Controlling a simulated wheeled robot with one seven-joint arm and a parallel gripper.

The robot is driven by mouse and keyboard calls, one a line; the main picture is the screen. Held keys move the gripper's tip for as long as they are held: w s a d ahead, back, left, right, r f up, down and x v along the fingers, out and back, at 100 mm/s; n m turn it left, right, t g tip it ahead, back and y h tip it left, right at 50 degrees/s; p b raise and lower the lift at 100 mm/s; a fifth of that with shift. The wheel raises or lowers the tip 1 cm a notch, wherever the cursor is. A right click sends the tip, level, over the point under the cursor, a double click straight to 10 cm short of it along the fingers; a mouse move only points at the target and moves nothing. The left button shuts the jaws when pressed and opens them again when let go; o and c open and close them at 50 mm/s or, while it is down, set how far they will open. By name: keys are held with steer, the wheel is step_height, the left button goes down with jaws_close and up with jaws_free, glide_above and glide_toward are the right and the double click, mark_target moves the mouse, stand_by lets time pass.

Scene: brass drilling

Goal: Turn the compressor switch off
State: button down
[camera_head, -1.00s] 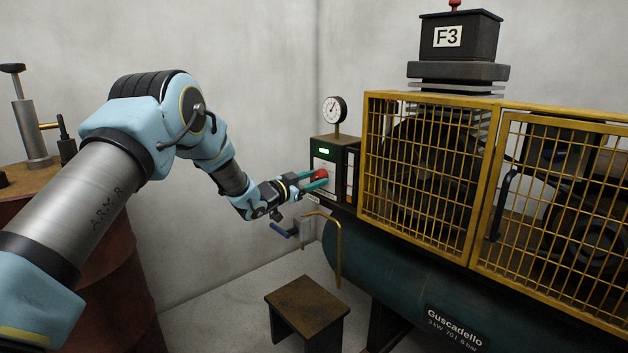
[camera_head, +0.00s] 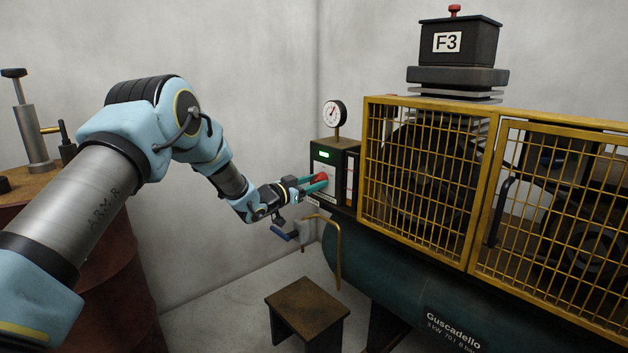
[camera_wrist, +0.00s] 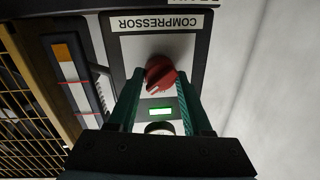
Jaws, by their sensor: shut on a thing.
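The compressor switch is a red rotary knob (camera_wrist: 160,72) on a pale plate below an upside-down "COMPRESSOR" label (camera_wrist: 157,23) in the wrist view. Its pale pointer mark is toward the lower left of that picture. In the head view, the knob (camera_head: 321,178) sits on the front of the dark control box (camera_head: 338,144). My gripper (camera_wrist: 156,88) is shut on the knob, with a teal finger on either side; it also shows in the head view (camera_head: 316,184). A green display (camera_wrist: 160,113) is lit beside the knob, partly framed by my fingers.
A yellow mesh guard (camera_head: 420,180) stands right of the control box. A dial gauge (camera_head: 335,113) rises above it. A small stool (camera_head: 306,300) stands on the floor.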

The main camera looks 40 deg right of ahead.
steer(key=n+p, duration=0.4)
steer(key=n, duration=0.1)
steer(key=shift+w+r, duration=0.1)
steer(key=shift+r, duration=0.1)
steer(key=n+g+p, duration=0.1)
steer(key=n+p, duration=0.1)
steer(key=n, duration=0.2)
steer(key=shift+f+n+y, duration=0.1)
steer(key=shift+n+y, duration=0.2)
stand_by(0.4)
steer(key=shift+c, duration=1.6)
jaws_free()
steer(key=a, duration=1)
steer(key=shift+a+r+p, duration=0.35)
steer(key=shift+a+r, duration=0.05)
